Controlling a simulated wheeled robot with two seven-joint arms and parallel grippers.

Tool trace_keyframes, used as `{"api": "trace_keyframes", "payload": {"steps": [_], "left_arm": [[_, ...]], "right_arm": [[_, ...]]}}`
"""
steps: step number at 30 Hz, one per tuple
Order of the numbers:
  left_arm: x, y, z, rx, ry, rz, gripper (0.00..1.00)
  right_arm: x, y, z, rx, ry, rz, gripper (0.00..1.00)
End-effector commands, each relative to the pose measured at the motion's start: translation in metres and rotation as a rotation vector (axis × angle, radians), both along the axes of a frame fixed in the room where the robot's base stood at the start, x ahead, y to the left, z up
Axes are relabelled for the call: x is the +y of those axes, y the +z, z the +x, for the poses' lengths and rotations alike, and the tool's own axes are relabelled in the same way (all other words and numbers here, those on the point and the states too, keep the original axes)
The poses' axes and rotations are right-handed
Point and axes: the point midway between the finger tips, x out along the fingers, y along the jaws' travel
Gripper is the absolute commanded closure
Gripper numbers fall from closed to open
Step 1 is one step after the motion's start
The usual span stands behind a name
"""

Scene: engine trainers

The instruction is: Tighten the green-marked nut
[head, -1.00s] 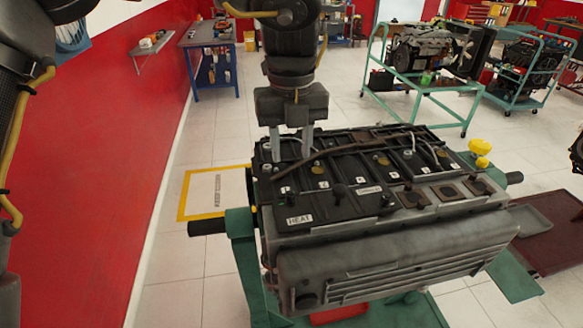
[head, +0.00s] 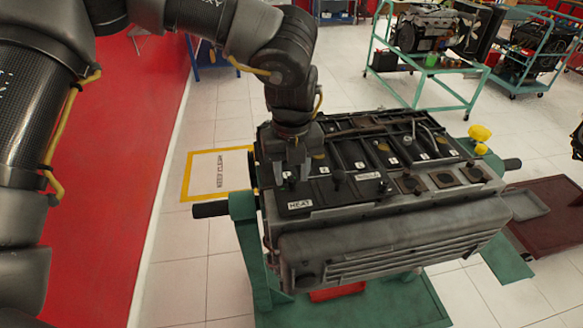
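The engine (head: 390,240) sits on a green stand, with its dark top cover facing up. My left gripper (head: 291,180) points down at the left end of the cover, just behind the "HEAT" label (head: 300,204). Its fingers are dark and foreshortened against the dark cover, so I cannot tell their gap or whether they touch a nut. I cannot make out the green-marked nut; the gripper covers that part of the cover. My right gripper is not in view.
A dark bar (head: 210,209) sticks out from the stand's left side, and a yellow knob (head: 480,133) stands at the engine's right. Hoses and small posts rise from the cover. A green cart (head: 428,70) stands behind. A red wall runs along the left.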

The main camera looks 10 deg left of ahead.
Motion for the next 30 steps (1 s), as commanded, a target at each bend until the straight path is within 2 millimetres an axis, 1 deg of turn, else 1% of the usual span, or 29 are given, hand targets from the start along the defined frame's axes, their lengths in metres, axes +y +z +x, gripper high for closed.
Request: {"api": "trace_keyframes", "payload": {"steps": [6,10,19,26,30], "left_arm": [[0.0,-0.005,0.0,0.001,-0.001,0.0,0.61],[0.0,-0.005,0.0,0.001,-0.001,0.0,0.61],[0.0,-0.004,0.0,0.001,-0.001,0.0,1.0],[0.0,-0.004,0.0,0.001,-0.01,0.0,1.0],[0.0,-0.005,0.0,0.001,-0.049,0.0,1.0]], "right_arm": [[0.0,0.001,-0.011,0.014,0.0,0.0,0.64],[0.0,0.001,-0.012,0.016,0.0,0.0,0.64],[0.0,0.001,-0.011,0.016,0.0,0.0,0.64],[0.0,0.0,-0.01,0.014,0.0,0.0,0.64],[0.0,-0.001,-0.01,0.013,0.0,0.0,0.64]]}}
